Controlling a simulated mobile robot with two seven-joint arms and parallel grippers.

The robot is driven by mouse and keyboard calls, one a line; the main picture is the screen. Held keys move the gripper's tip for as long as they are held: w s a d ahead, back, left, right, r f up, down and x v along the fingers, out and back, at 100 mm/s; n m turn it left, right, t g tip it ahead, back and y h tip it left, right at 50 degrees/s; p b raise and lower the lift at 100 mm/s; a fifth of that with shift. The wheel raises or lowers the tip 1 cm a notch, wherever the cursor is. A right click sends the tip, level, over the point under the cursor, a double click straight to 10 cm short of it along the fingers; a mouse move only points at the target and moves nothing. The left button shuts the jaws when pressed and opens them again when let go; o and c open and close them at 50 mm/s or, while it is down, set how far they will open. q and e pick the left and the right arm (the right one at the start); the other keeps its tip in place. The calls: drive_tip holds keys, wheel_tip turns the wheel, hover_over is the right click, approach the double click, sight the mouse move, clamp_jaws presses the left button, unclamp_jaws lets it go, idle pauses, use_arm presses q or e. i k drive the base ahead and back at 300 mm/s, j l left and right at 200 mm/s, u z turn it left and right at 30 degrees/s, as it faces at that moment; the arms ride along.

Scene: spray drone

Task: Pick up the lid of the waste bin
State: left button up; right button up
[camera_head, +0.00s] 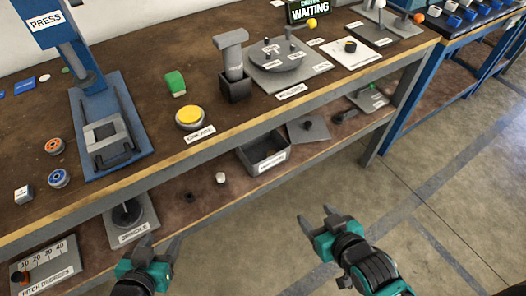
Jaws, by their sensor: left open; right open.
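A grey open box (243,161) with a white label sits on the lower shelf, below the middle of the bench; it looks like the waste bin, but its label is too small to read. A flat grey square plate with a dark knob (316,131), which looks like its lid, lies just right of and behind the box, partly under the upper bench edge. My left gripper (161,243) is open and empty, in front of the shelf at lower left. My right gripper (313,213) is open and empty over the floor, nearer than the plate and apart from it.
The upper bench edge (222,137) overhangs the lower shelf. A labelled grey plate with a post (136,229) stands left on that shelf, with small pieces (220,178) between. A bench leg (375,143) stands at right. The floor in front is clear.

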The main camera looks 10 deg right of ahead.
sight(301, 130)
drive_tip(key=i+l+u, duration=0.15)
drive_tip(key=l, duration=0.2)
drive_tip(key=i+l+u, duration=0.1)
drive_tip(key=l, duration=0.3)
drive_tip(key=i+l+u, duration=0.15)
drive_tip(key=l, duration=0.25)
drive_tip(key=i+l+u, duration=0.15)
drive_tip(key=l, duration=0.25)
drive_tip(key=l+u, duration=0.15)
drive_tip(key=l, duration=0.3)
drive_tip(key=i, duration=0.05)
